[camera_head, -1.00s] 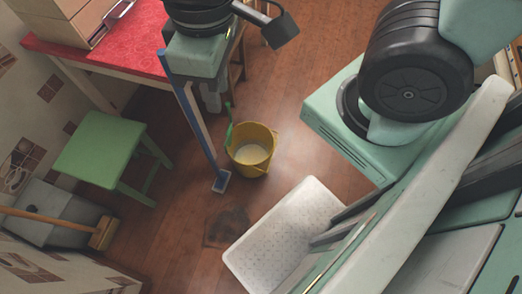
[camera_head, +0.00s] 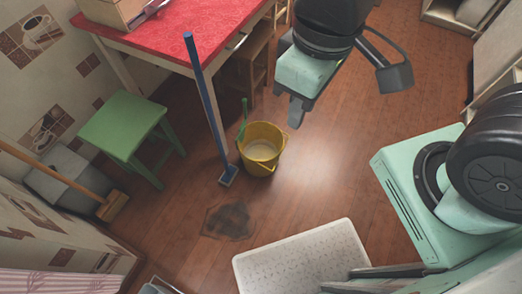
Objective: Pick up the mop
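The mop, with a long blue handle (camera_head: 206,98) and a small blue head (camera_head: 228,176), stands tilted, its head on the floor beside the bucket. Its upper end shows in front of the red table; whether it touches the table I cannot tell. A yellow bucket (camera_head: 262,151) with pale liquid stands just right of the mop head. My gripper (camera_head: 297,112) appears above and right of the bucket in the picture, apart from the mop handle. Nothing shows held in it. Its fingers are seen from above and overlap, so their opening is unclear.
A red-topped table (camera_head: 160,42) stands behind the mop, a green stool (camera_head: 124,124) to the left. A broom (camera_head: 62,180) leans at far left. A dark stain (camera_head: 230,220) and a white mat (camera_head: 300,262) lie in front. The floor right of the bucket is open.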

